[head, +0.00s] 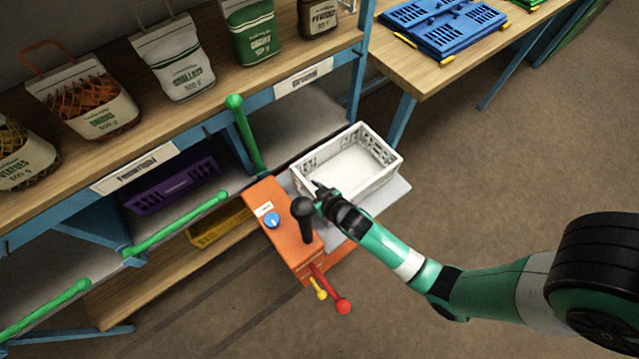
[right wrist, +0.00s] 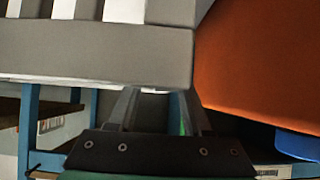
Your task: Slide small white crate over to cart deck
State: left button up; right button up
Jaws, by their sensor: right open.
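The small white crate (head: 372,187) is empty and upright. It sits at the right end of the grey shelf, over the pale grey cart deck (head: 397,196), whose bare edge shows along its right and front sides. In the right wrist view the crate's wall (right wrist: 95,55) fills the upper left. My right gripper (head: 320,190) is at the crate's near left corner, beside the orange cart body. In the right wrist view its two fingers (right wrist: 158,105) are apart, just below the crate's edge; contact cannot be told. My left gripper is not in view.
The orange cart body (head: 288,240) has a blue button, a black knob and a red-tipped lever. A green post (head: 245,135) stands at the shelf behind. Sacks line the upper shelf; purple (head: 175,187) and yellow crates lie below. The floor at right is clear.

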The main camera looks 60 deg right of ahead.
jog(key=p+v, duration=0.2)
jog(key=v, duration=0.5)
jog(key=shift+s+a+r, duration=0.1)
jog(key=shift+s+a+r+p, duration=0.15)
jog(key=shift+s+r+p, duration=0.15)
jog(key=shift+s, duration=0.15)
